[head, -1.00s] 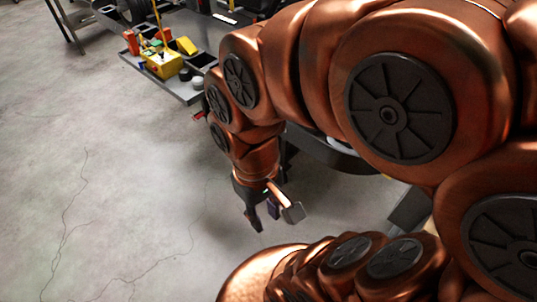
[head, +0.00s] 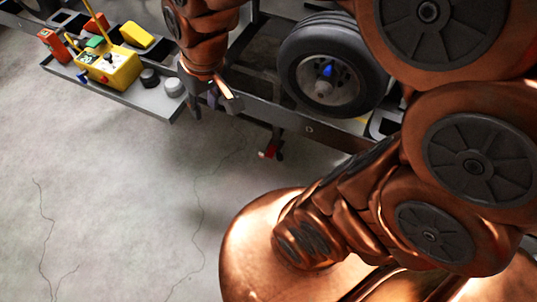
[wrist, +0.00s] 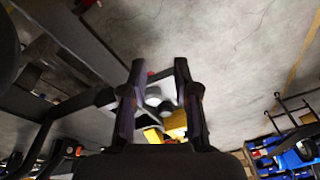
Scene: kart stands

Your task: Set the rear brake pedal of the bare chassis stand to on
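A dark stand frame (head: 310,125) with a wheel on it runs across the upper part of the head view. A small red-tipped pedal (head: 268,152) on a black bracket hangs below its near edge. I cannot tell whether it is the rear brake pedal, or whether it is set on or off. My gripper (head: 213,103) points down in front of the frame, left of the pedal and apart from it. In the wrist view my gripper (wrist: 160,85) has its two fingers apart, with no object held between them.
A grey tray (head: 150,103) at the left holds a yellow box (head: 110,67), a red-orange item (head: 53,45) and small round pieces. The black tyre (head: 332,65) stands right of my gripper. A blue object (wrist: 295,155) shows in the wrist view. Floor at left is clear.

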